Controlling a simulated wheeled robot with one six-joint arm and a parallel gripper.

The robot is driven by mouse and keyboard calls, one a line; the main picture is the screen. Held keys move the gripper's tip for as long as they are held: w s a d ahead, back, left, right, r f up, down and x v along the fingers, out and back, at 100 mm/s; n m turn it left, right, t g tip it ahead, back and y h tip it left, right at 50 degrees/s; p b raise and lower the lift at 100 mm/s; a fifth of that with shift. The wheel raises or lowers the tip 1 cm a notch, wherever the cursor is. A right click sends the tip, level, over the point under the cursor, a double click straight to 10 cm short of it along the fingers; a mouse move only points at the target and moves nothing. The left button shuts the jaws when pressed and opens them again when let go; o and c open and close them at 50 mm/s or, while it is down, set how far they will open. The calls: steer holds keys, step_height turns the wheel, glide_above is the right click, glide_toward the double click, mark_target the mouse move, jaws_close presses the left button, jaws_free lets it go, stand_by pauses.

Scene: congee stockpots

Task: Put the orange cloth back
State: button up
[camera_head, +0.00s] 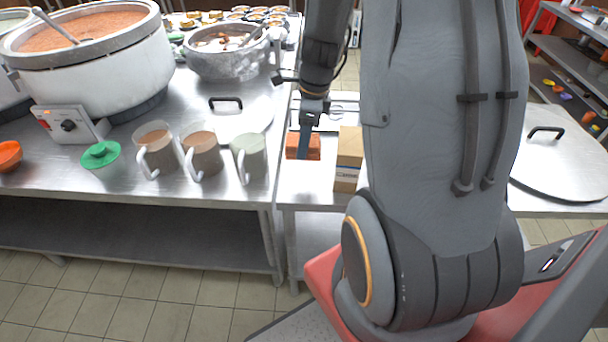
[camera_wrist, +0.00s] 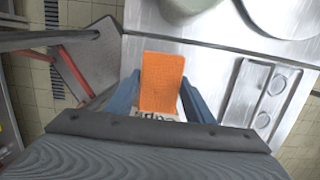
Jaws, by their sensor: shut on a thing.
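The orange cloth (camera_head: 316,147) is a small folded block over the narrow steel counter, just left of a cardboard box (camera_head: 349,158). My gripper (camera_head: 304,150) reaches down onto it from above, with a dark blue finger in front of it. In the wrist view the orange cloth (camera_wrist: 162,80) lies between the two blue fingers of my gripper (camera_wrist: 163,92), which is shut on it. A pale patch with dark print shows just below the cloth there. I cannot tell whether the cloth touches the counter.
A large congee pot (camera_head: 110,70) and a grey pot (camera_head: 226,62) are behind. A round lid (camera_head: 565,165) lies at right.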

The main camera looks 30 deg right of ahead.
step_height(320, 180, down, 10)
steer(key=shift+s+f, duration=0.1)
steer(key=shift+s, duration=0.05)
stand_by(0.4)
steer(key=o, duration=0.9)
steer(key=shift+o, duration=0.3)
